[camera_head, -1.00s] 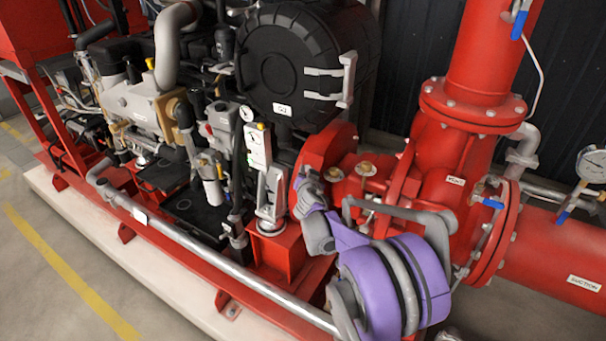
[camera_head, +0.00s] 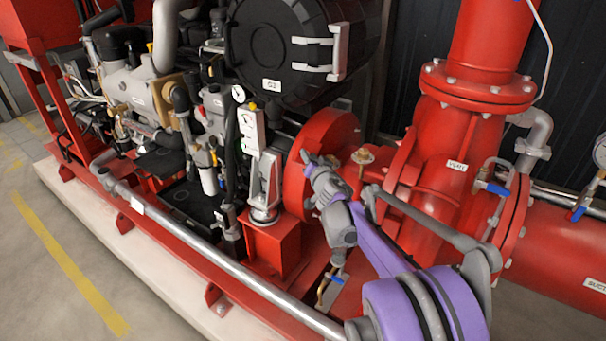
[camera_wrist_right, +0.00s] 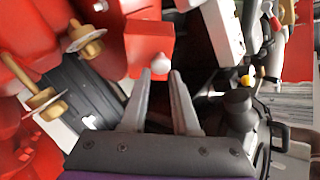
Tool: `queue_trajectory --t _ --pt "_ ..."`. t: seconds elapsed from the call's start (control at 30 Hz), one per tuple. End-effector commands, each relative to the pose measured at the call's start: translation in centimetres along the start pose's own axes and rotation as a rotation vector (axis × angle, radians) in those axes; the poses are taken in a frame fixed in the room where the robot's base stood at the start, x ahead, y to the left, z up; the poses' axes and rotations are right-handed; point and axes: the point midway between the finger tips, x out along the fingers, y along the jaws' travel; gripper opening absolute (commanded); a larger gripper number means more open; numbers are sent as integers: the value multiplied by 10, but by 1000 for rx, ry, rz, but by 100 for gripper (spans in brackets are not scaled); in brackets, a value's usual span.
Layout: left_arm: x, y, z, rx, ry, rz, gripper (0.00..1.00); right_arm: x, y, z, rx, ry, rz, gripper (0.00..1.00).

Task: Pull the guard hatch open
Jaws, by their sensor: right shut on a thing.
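In the wrist view a small red box-like panel (camera_wrist_right: 150,42) with a pale round knob (camera_wrist_right: 160,66) lies just ahead of my fingertips. It looks like the guard hatch. My right gripper (camera_head: 310,160) is at the red round housing (camera_head: 330,135) in the head view, and its two fingers (camera_wrist_right: 161,74) close around the knob in the wrist view. In the head view the knob and panel are hidden behind the gripper. How far the hatch stands open cannot be told. My left gripper is not in view.
A black round housing (camera_head: 280,50) with a grey latch stands behind. Large red pipes (camera_head: 450,160) with flanges and valves rise on the right. A brass fitting (camera_head: 362,156) sits beside my gripper. A silver rail (camera_head: 230,270) runs along the front; floor at left is clear.

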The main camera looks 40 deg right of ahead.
Motion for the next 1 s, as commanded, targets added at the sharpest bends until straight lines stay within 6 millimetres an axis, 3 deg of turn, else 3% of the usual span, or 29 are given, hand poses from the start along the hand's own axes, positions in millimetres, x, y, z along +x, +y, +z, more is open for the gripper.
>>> queue_trajectory --t 0.03,0.23,0.53,1.0 --pt "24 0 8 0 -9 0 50 2 12 8 1 0 2 0" --pt "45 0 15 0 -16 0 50 -2 13 8 24 -11 -54 0" --pt "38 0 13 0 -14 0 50 -6 19 5 62 -15 -157 0" --pt "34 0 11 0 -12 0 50 -11 47 5 167 -19 -438 0"
